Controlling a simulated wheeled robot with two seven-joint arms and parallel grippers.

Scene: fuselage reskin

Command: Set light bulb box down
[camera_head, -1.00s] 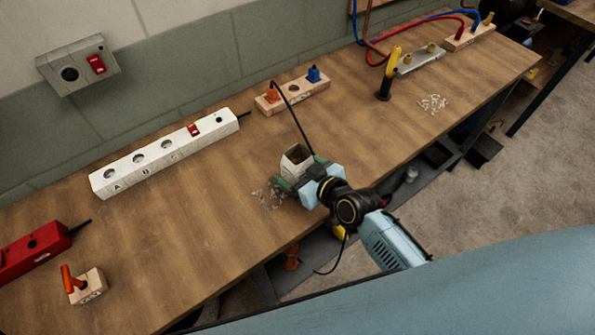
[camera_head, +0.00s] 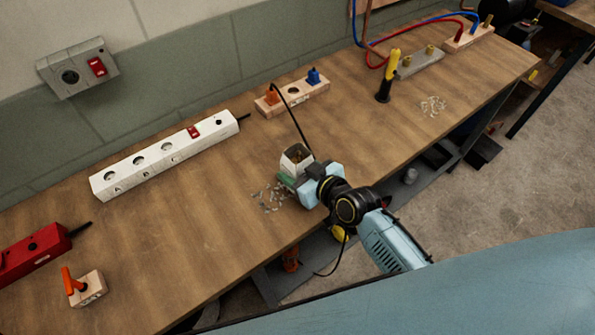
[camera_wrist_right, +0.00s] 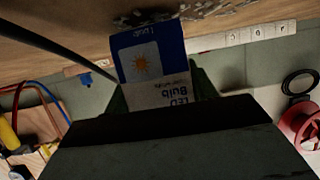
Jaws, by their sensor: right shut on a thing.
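The light bulb box (camera_head: 297,160) is a small, pale box with a dark, open-looking top, near the front middle of the workbench. In the right wrist view it shows a blue and white face (camera_wrist_right: 152,68) with a sun picture and upside-down "LED Bulb" lettering. My right gripper (camera_head: 298,174) is shut on the box from the front side. The box stands roughly upright at the bench surface; I cannot tell if its base touches the wood. My left gripper is not in view.
Small pale pieces (camera_head: 270,196) lie on the bench (camera_head: 215,240) left of the box. A black cable passes just behind it. A white power strip (camera_head: 165,155) and a wooden socket block (camera_head: 293,96) stand farther back. Bare wood lies to the right.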

